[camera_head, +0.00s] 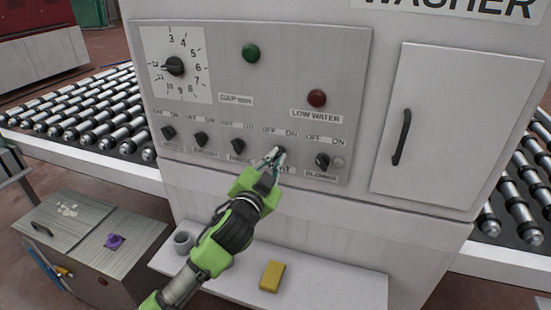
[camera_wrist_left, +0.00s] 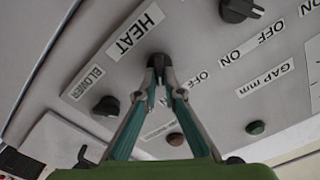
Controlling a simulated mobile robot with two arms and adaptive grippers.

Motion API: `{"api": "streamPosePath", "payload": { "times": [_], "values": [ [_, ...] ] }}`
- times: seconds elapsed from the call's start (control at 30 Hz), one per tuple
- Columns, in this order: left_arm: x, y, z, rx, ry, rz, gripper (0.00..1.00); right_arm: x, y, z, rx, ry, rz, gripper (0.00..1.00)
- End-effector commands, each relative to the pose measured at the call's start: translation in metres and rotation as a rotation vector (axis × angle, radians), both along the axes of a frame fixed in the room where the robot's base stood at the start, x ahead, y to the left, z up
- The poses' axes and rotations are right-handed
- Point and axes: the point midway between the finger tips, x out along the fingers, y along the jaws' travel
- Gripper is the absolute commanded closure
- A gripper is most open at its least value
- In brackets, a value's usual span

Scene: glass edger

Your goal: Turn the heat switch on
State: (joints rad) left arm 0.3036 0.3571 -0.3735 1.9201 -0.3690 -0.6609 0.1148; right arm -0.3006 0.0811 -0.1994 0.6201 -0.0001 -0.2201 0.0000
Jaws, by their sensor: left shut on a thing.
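The heat switch (camera_head: 280,150) is a small black rotary knob on the grey control panel (camera_head: 345,75), fourth in the bottom row, with OFF and ON printed above it. My left gripper (camera_head: 274,158) reaches up to it from below, and its fingers partly cover the HEAT label. In the left wrist view the switch (camera_wrist_left: 158,59) sits between the fingertips of the left gripper (camera_wrist_left: 160,75), which are closed on it beside the HEAT label (camera_wrist_left: 135,31). The fingers hide much of the knob, so I cannot tell which way it points. My right gripper is not in view.
The blower knob (camera_head: 322,161) is close on the right, the rinse knob (camera_head: 238,146) on the left. A cabinet door with a black handle (camera_head: 401,137) stands right of the panel. A yellow block (camera_head: 271,276) and grey cup (camera_head: 183,241) rest on the ledge below.

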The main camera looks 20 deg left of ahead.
Motion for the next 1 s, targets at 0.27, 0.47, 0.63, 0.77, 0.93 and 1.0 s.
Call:
{"api": "streamPosePath", "payload": {
  "times": [0.27,0.47,0.63,0.77,0.93,1.0],
  "values": [
    [0.000,0.000,-0.001,0.002,0.002,0.000,0.75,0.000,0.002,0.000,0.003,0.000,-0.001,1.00],
    [0.000,0.000,-0.001,0.001,0.001,0.000,0.75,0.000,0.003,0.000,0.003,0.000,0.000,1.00],
    [-0.004,0.000,-0.001,0.000,0.001,0.000,0.75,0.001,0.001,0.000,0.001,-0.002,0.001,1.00],
    [-0.020,0.000,-0.001,-0.001,0.001,-0.002,0.75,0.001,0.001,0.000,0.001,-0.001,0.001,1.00],
    [-0.056,0.002,-0.002,-0.001,0.003,-0.002,0.75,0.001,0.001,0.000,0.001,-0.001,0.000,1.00],
    [-0.071,0.002,-0.003,0.000,0.005,-0.001,0.75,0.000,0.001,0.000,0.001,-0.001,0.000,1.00]
  ]
}}
